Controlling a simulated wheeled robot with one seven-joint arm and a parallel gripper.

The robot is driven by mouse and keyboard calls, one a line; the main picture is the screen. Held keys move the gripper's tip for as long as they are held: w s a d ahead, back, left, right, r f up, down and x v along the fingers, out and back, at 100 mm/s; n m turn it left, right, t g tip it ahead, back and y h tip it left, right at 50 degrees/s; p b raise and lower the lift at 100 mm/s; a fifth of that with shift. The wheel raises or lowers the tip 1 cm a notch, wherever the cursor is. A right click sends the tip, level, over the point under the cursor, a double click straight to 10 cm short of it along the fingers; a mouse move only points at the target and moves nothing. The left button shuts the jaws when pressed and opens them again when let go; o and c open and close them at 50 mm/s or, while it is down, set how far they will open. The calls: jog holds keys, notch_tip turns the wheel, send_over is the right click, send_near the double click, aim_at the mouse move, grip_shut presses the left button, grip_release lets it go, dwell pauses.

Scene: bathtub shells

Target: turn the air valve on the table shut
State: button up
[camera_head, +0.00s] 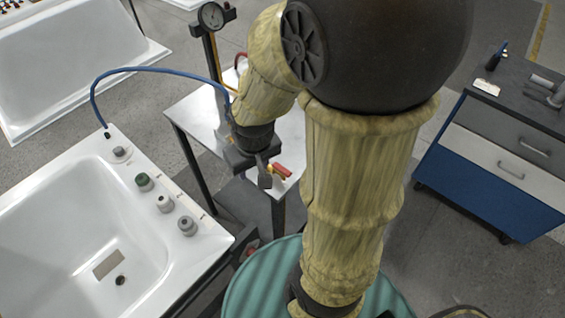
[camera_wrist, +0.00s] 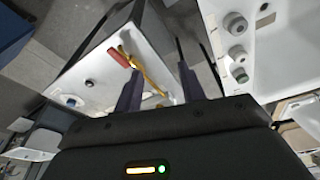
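The air valve (camera_head: 280,170) shows a red lever and a yellow, brass-coloured part near the front corner of the white table (camera_head: 196,112). My gripper (camera_head: 266,178) is at the valve in the head view, pointing down. In the wrist view my gripper's fingers (camera_wrist: 160,82) stand apart with nothing held between them. I cannot tell whether a finger touches the valve. My arm hides part of the table.
A white bathtub shell (camera_head: 60,225) with several fittings on its rim stands close at left. A blue hose (camera_head: 150,70) arches from it to the table. A gauge (camera_head: 211,16) stands on a post behind. A teal drum (camera_head: 255,285) is below my arm; a blue cabinet (camera_head: 480,185) is at right.

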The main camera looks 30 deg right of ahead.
aim_at(282, 168)
jog(key=w+d+r+n+g+p, duration=0.1)
jog(key=w+d+r+p, duration=0.1)
jog(key=d, duration=0.3)
jog(key=w+d+r+n+g+p, duration=0.1)
jog(key=w+d+n+p, duration=0.1)
jog(key=w+d+p, duration=0.2)
jog(key=shift+d+r+n, duration=0.3)
jog(key=shift+d+r, duration=0.1)
jog(key=shift+d, duration=0.6)
jog(key=shift+f, duration=0.1)
notch_tip(282, 168, down, 17)
jog(key=shift+f+b, duration=0.15)
jog(key=shift+b, duration=0.5)
jog(key=shift+c, duration=0.4)
grip_shut()
